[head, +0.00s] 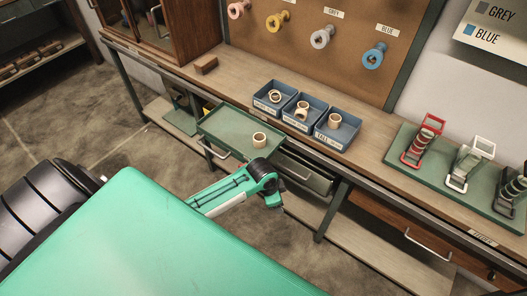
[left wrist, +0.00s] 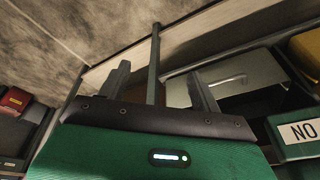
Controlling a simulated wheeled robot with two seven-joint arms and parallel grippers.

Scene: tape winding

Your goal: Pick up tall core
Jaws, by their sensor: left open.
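A tan ring-shaped core (head: 335,120) sits in the rightmost blue bin (head: 351,139), whose label seems to read TALL. Another tan core (head: 259,139) stands in a green open tray or drawer (head: 222,120) in front of the bins; its type is not readable. My left arm reaches in front of that tray in the head view, where its fingertips are hidden. In the left wrist view my left gripper (left wrist: 159,72) is open, with two dark fingers apart and no core between them. My right gripper is not in view.
Two more blue bins (head: 273,105) with cores stand left of the tall bin. A brown block (head: 206,64) lies on the bench. Coloured tape rolls (head: 374,56) hang on the pegboard. A green board with dispensers (head: 423,140) is at right. Bench drawers are below.

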